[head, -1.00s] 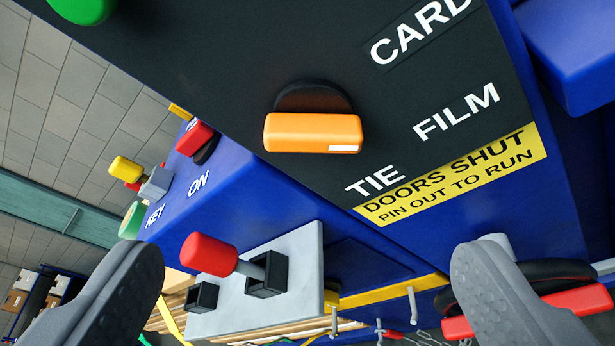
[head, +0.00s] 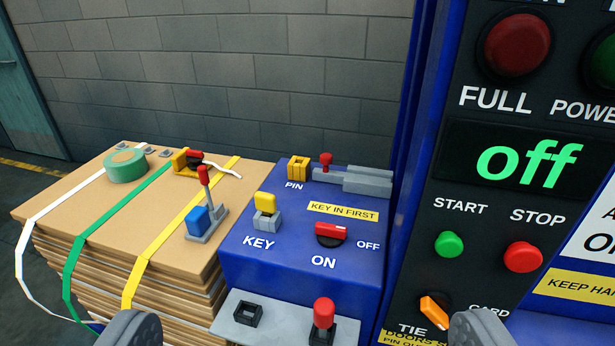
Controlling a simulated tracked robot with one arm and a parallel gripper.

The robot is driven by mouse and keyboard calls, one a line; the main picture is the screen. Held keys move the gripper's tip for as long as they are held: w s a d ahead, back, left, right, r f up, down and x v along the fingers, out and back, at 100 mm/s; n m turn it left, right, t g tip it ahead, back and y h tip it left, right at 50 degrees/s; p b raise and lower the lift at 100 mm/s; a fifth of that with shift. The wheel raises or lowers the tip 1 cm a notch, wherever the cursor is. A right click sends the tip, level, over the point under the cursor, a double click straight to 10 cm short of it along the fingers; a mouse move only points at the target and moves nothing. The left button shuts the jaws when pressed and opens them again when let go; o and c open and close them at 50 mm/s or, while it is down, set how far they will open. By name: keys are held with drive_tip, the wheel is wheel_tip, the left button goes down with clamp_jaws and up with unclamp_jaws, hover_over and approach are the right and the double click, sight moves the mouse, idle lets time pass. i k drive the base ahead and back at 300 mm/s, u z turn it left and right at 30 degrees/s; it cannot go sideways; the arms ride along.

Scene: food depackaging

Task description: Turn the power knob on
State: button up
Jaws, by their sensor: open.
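The power knob (head: 331,233) is a red bar on a black round base, on the sloped top of the blue box (head: 300,262). Its bar lies roughly level in the picture, with a pale mark at its right end, toward the OFF label. The ON label is below it. A yellow key (head: 265,203) stands in a grey holder above the KEY label. The display (head: 527,163) on the dark panel reads "off" in green. My gripper (head: 305,333) is open and empty. Its two grey fingertips show wide apart at the bottom edge, short of the knob and not touching it.
A red-topped lever (head: 323,318) stands on a grey plate in front of the box. The dark panel (head: 462,288) at right carries START and STOP buttons and an orange selector (head: 434,310). Strapped cardboard sheets (head: 100,200) stand at left. Space above the knob is clear.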

sight(329, 236)
drive_tip(key=k, duration=0.6)
drive_tip(key=u, duration=0.5)
drive_tip(key=i, duration=1.7)
drive_tip(key=z, duration=0.5)
